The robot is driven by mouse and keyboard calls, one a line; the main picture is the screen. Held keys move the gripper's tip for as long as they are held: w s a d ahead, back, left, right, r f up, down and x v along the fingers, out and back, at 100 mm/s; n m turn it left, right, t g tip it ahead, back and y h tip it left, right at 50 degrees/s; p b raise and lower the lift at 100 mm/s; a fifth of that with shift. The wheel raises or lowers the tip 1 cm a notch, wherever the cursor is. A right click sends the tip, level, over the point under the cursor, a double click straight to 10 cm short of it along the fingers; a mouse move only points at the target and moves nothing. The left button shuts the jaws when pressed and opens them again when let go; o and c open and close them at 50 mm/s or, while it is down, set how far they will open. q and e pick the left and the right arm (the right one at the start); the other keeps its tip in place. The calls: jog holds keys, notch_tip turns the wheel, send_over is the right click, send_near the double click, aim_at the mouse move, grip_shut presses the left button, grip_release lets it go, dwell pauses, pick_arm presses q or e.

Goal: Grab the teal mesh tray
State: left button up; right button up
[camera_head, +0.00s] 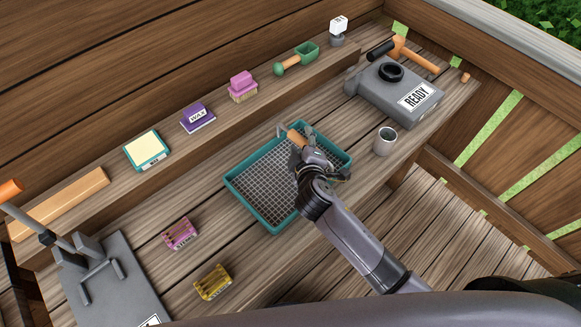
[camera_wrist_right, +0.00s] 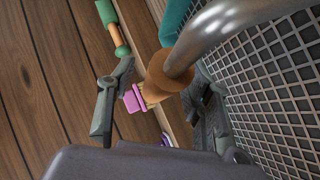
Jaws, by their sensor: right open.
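The teal mesh tray (camera_head: 252,207) lies on the wooden bench in the middle of the head view, with a grey wire mesh inside a teal rim. A wooden handle (camera_head: 296,138) on a bent metal rod stands at its far side. My right gripper (camera_head: 303,155) is over the tray, close to this handle, and covers part of the mesh. In the right wrist view, my open fingers (camera_wrist_right: 155,100) lie on either side of the orange-brown handle (camera_wrist_right: 168,75); I cannot tell whether they touch it. The mesh (camera_wrist_right: 280,100) fills the right side there. My left gripper is not in view.
A grey cup (camera_head: 385,142) and a grey burner marked READY (camera_head: 395,95) stand right of the tray.

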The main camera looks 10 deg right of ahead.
jog(key=shift+s, duration=0.1)
jog(key=shift+c, duration=0.3)
grip_shut()
dwell(0.5)
